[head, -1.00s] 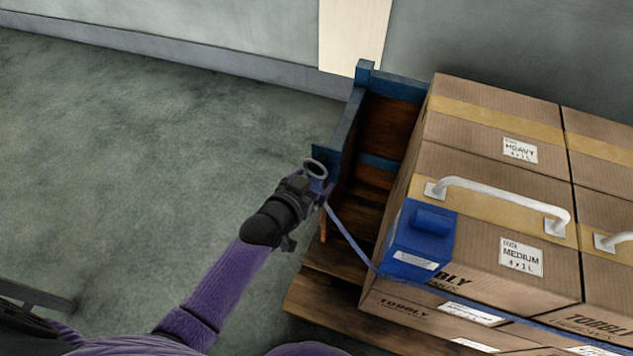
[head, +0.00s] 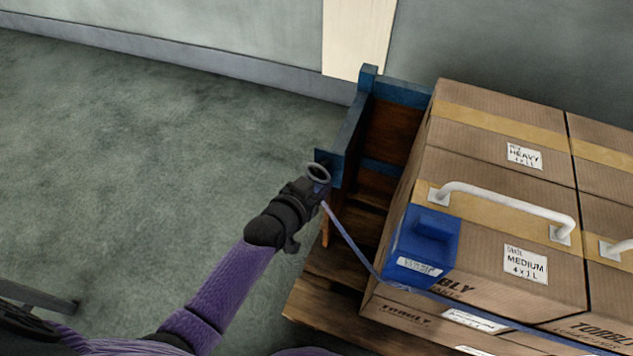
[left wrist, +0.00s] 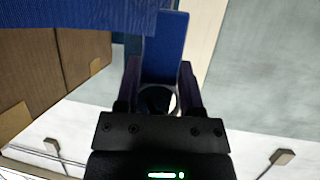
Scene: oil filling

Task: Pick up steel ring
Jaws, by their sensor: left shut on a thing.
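The steel ring (head: 318,172) shows at the tip of my left gripper (head: 313,184) in the head view, beside the blue corner post of the wooden frame. My left gripper is shut on it. In the left wrist view, part of the ring (left wrist: 173,103) shows between the fingers of my left gripper (left wrist: 160,88), mostly hidden by the gripper body. A blue strap (head: 347,235) runs from near the gripper down to a blue block on the boxes. My right gripper is not in view.
Cardboard boxes (head: 480,240) with white handles stand on a wooden pallet (head: 325,285) at the right. A blue block (head: 422,240) sits at the box corner. A blue-topped wooden frame (head: 348,140) rises close beyond the gripper.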

